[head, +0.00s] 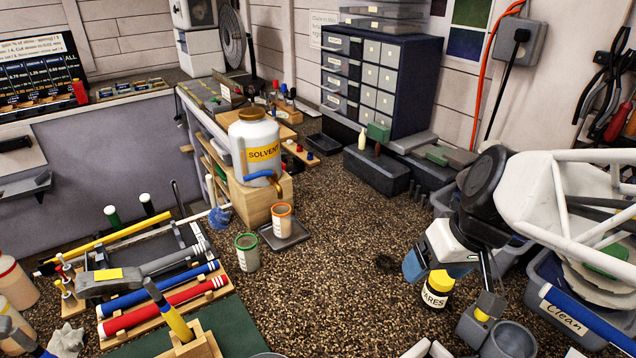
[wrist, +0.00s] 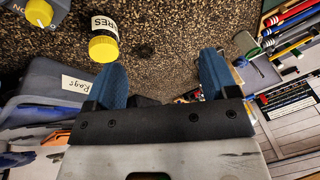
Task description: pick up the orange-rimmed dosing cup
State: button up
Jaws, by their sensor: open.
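The orange-rimmed dosing cup (head: 281,222) stands upright on a small dark tray (head: 287,238), below the tap of the solvent jug (head: 256,150). A similar green-rimmed cup (head: 247,253) stands just in front of it, to the left. My gripper (head: 436,268) is to the right of both cups, well apart from them, above the bench by a yellow-lidded jar (head: 436,290). In the wrist view my gripper (wrist: 160,78) shows two blue fingers spread wide with nothing between them. I cannot make out the orange-rimmed cup surely in the wrist view.
The speckled bench top (head: 340,270) is clear between the cups and my gripper. The jug sits on a wooden block (head: 262,198). A rack of coloured grips (head: 165,305) lies at left. Bins (head: 575,310) stand at right, and a drawer cabinet (head: 375,80) at the back.

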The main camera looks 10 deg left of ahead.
jog(key=w+a+f+n+g+y, duration=0.1)
jog(key=w+a+n+y, duration=0.2)
jog(key=w+a, duration=0.35)
jog(key=w+a+f+n+y, duration=0.2)
jog(key=w+a+n, duration=0.25)
jog(key=a, duration=0.25)
jog(key=n+t+y, duration=0.2)
jog(key=n+y, duration=0.2)
jog(key=y, duration=0.1)
send_near(274, 211)
jog(key=shift+w+r, duration=0.15)
jog(key=shift+w, duration=0.15)
jog(key=shift+w+a+f+g, duration=0.15)
jog(key=shift+a+f, duration=0.1)
jog(key=shift+a, duration=0.3)
jog(key=shift+a+f+g, duration=0.15)
jog(key=shift+a+f, duration=0.1)
jog(key=shift+a, duration=0.35)
jog(key=shift+a, duration=0.15)
jog(key=shift+x, duration=2.45)
jog(key=shift+f, duration=0.15)
